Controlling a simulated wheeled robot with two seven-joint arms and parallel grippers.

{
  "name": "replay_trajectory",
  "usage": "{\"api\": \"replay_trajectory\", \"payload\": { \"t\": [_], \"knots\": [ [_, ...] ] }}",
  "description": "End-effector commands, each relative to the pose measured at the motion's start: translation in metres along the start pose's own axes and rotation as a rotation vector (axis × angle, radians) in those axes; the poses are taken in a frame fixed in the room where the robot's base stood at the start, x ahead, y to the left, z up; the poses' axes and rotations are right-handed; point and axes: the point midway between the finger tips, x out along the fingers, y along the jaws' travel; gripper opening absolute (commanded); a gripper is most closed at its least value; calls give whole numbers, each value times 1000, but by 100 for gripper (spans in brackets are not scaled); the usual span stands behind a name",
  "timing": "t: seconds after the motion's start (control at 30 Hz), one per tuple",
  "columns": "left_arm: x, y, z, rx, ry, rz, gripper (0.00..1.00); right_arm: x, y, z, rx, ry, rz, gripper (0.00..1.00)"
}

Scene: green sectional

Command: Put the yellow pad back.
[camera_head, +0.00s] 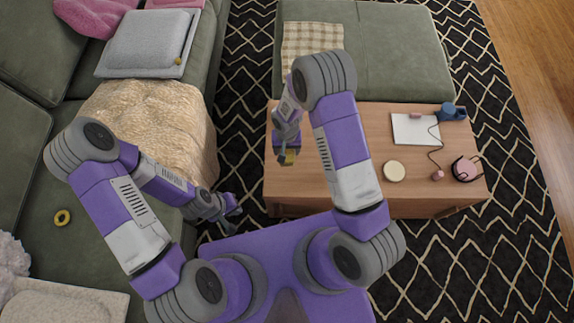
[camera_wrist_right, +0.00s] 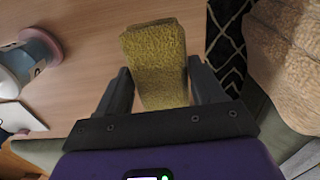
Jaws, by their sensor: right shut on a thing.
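The yellow pad (camera_wrist_right: 155,62) is a thick, rough-textured block between the two dark fingers of my right gripper (camera_wrist_right: 165,90), which is shut on it. In the head view a small yellow part of the pad (camera_head: 289,157) shows below my right gripper (camera_head: 285,148), over the left end of the wooden coffee table (camera_head: 330,204). I cannot tell whether the pad touches the tabletop. My left gripper (camera_head: 233,206) is low beside the sofa, left of the table; its fingers are too small to judge.
A notebook (camera_head: 415,129), a blue mug (camera_head: 452,112), a round cream disc (camera_head: 394,171) and a corded pink item (camera_head: 464,169) are on the table's right part. The right wrist view shows a blue and white cup-like thing (camera_wrist_right: 30,58). A yellow ring (camera_head: 62,217) lies on the sofa.

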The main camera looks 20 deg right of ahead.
Motion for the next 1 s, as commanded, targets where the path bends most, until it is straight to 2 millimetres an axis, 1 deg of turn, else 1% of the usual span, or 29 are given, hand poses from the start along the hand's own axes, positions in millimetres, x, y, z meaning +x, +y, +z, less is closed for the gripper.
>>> {"api": "replay_trajectory", "payload": {
  "t": [0.03,0.17,0.3,0.43,0.5,0.67,0.87,0.93,1.0],
  "knots": [
    [-2,1,0,0,0,0,0,9,1,4,8,-1,5,39],
    [-2,1,0,0,0,0,0,25,1,7,23,3,5,39],
    [8,-3,0,0,0,0,0,54,1,8,27,3,6,39],
    [17,-6,-1,0,0,0,0,77,1,7,27,5,4,39],
    [19,-7,-1,0,0,0,0,84,1,7,26,4,5,39],
    [22,-8,-1,0,0,0,0,94,1,7,26,5,5,39],
    [34,-13,-2,0,0,0,0,122,1,6,26,5,4,39],
    [34,-13,-2,0,0,0,0,125,1,6,26,6,4,39],
    [33,-12,-2,0,0,0,0,124,1,6,26,6,3,39]
  ]
}}
